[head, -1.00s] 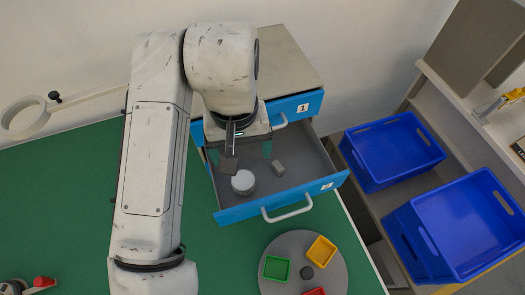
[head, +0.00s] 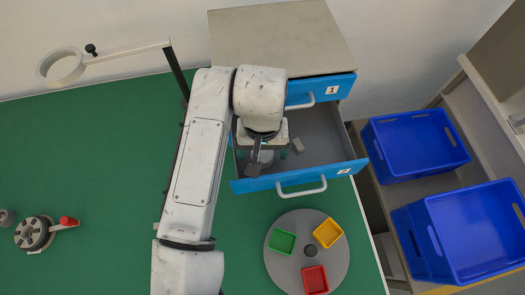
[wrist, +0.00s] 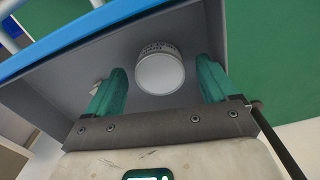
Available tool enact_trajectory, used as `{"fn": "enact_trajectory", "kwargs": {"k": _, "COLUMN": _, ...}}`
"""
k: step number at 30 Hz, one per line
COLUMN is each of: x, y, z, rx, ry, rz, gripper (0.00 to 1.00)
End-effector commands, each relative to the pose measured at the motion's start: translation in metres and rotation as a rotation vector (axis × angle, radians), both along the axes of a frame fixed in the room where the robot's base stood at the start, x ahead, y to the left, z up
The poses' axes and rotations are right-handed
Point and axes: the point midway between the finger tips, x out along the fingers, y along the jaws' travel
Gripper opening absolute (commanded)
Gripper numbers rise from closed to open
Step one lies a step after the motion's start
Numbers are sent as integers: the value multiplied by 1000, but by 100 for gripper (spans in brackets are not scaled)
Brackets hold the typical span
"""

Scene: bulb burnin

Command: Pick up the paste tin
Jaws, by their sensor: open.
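The paste tin, a small round tin with a pale lid, stands in the open lower drawer (head: 325,154). My gripper (wrist: 161,66) is open, with one green finger on each side of the tin in the picture. There is a visible gap on both sides, and nothing is held. In the head view my gripper (head: 268,150) is over the drawer; its exact height above the tin is unclear.
The drawer's blue front (head: 260,184) and handle (head: 301,190) stand nearby. A grey turntable (head: 275,268) carries green, yellow and red trays. Two blue crates (head: 415,150) are at right.

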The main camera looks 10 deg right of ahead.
Motion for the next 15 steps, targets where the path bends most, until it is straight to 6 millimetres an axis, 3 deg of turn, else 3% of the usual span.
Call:
{"fn": "enact_trajectory", "kwargs": {"k": 8, "x": 0, "y": 0, "z": -3, "rx": 0, "ry": 0, "rz": 0, "gripper": 86}}
{"fn": "enact_trajectory", "kwargs": {"k": 15, "x": 0, "y": 0, "z": -2, "rx": 0, "ry": 0, "rz": 0, "gripper": 63}}
